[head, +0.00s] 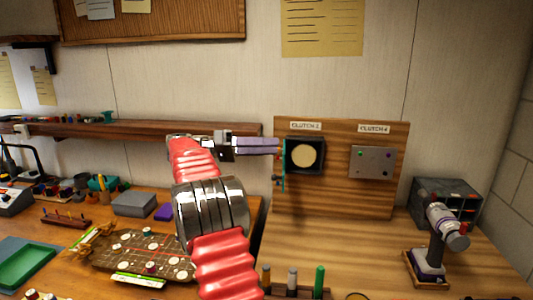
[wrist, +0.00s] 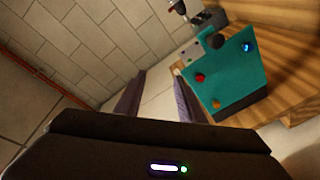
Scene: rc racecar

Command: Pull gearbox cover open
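A wooden panel (head: 340,190) stands upright on the bench. Under its CLUTCH 2 label is a dark square housing (head: 290,158) with a round cream disc (head: 305,156) showing inside. A teal cover (head: 279,180) shows nearly edge-on at the housing's left side, swung out. In the wrist view the teal cover (wrist: 222,75) shows its face with red, orange and blue knobs. Under CLUTCH 4 a grey plate (head: 372,162) lies flat on the panel. My gripper (head: 277,147) is beside the housing's upper left. In the wrist view its fingers are apart, with nothing between them; the cover is right of them.
A lamp-like tool (head: 440,235) and a grey drawer box (head: 445,200) stand at the right. A wooden shelf (head: 110,130) runs along the wall behind my arm. Bottles (head: 292,280) stand at the front. The bench before the panel is mostly clear.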

